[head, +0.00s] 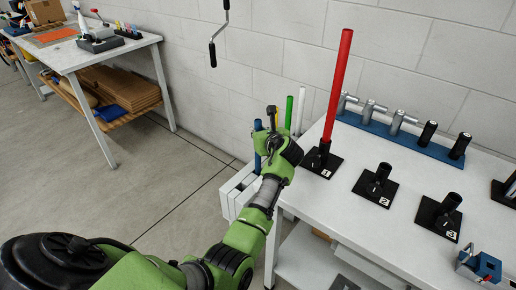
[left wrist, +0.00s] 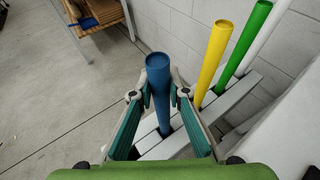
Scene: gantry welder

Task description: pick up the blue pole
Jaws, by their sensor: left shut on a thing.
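The blue pole (left wrist: 159,88) stands in a white slotted rack (left wrist: 180,147), upright between the fingers of my left gripper (left wrist: 159,95). The fingers are shut on it from both sides, a little below its top. In the head view the blue pole (head: 257,148) shows only in part, behind my left gripper (head: 262,145). Its lower end is hidden in the rack, which also shows in the head view (head: 233,195). My right gripper is in neither view.
A yellow pole (left wrist: 214,55), a green pole (left wrist: 245,38) and a white pole stand beside it in the rack. A white table (head: 340,215) on the right carries a red pole (head: 337,85) in a black holder and other black holders. A workbench (head: 75,55) stands far left.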

